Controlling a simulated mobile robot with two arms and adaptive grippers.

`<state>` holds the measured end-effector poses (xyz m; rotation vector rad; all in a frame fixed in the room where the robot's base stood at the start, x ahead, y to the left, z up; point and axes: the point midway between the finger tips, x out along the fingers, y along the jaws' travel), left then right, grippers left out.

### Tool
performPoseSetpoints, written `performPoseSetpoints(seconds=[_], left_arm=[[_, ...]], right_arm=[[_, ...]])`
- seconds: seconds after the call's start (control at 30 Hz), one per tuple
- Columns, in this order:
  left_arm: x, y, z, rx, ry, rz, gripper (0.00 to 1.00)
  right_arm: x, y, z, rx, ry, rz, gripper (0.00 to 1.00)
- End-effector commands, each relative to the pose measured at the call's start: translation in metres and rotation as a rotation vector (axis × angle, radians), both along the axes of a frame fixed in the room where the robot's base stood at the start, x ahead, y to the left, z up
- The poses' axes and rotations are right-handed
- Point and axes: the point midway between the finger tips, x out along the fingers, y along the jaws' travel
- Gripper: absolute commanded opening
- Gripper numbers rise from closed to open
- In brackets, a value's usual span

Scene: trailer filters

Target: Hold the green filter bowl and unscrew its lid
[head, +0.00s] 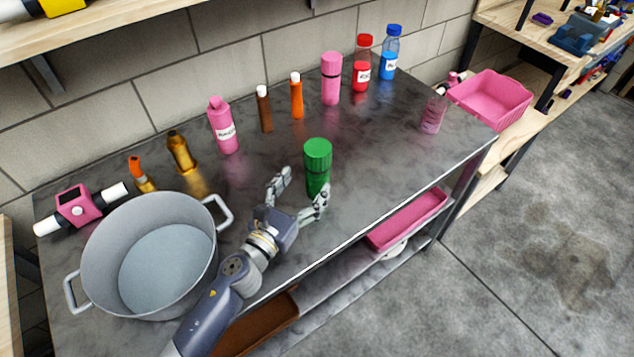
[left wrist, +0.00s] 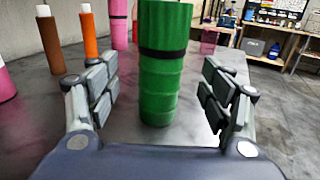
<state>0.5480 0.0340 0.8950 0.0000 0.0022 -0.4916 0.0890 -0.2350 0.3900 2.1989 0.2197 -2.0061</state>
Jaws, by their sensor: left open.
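The green filter bowl (head: 317,179) stands upright on the metal table, with its green lid (head: 318,150) on top above a dark band. In the left wrist view the bowl (left wrist: 160,88) stands between the two open fingers, with a gap on both sides, and the top of the lid (left wrist: 166,22) is cut off by the picture edge. My left gripper (head: 297,200) is open and low at the near side of the bowl, and one finger overlaps the bowl's lower part in the head view. My right gripper is in neither view.
A large grey pot (head: 165,255) stands at the left beside my left arm. Several bottles and cylinders, including a pink bottle (head: 223,127) and an orange cylinder (head: 297,98), stand behind the bowl. A clear pinkish cup (head: 432,115) is at the right.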

Motion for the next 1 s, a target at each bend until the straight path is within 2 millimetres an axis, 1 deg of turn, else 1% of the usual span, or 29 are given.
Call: performPoseSetpoints(seconds=[0.03, 0.17, 0.4, 0.5, 0.63, 0.83, 0.87, 0.9, 0.97, 1.0], left_arm=[[0.004, -0.002, 0.004, -0.001, -0.003, 0.000, 0.73], [0.010, -0.005, 0.004, -0.001, -0.003, 0.000, 0.73], [0.041, -0.022, 0.005, -0.003, -0.002, 0.000, 0.73], [0.052, -0.027, 0.004, -0.004, -0.001, 0.001, 0.73], [0.058, -0.031, 0.004, -0.003, -0.001, 0.001, 0.73], [0.058, -0.031, 0.003, -0.002, -0.001, 0.000, 0.73], [0.058, -0.031, 0.003, -0.002, -0.001, 0.000, 0.71], [0.058, -0.031, 0.003, -0.002, -0.001, 0.000, 0.62], [0.058, -0.031, 0.003, -0.002, -0.001, 0.000, 0.48], [0.058, -0.031, 0.003, -0.002, -0.001, 0.000, 0.39]], right_arm=[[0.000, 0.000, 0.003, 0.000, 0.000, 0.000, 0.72], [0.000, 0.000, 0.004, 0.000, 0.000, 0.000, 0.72], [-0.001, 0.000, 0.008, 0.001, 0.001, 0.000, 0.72], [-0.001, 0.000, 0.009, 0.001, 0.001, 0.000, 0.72], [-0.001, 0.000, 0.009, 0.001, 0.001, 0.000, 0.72], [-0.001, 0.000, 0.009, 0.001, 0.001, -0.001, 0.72], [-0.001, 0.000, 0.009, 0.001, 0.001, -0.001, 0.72], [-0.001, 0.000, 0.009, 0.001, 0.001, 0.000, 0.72], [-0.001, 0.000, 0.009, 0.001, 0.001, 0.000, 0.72], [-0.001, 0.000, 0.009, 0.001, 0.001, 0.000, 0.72]])
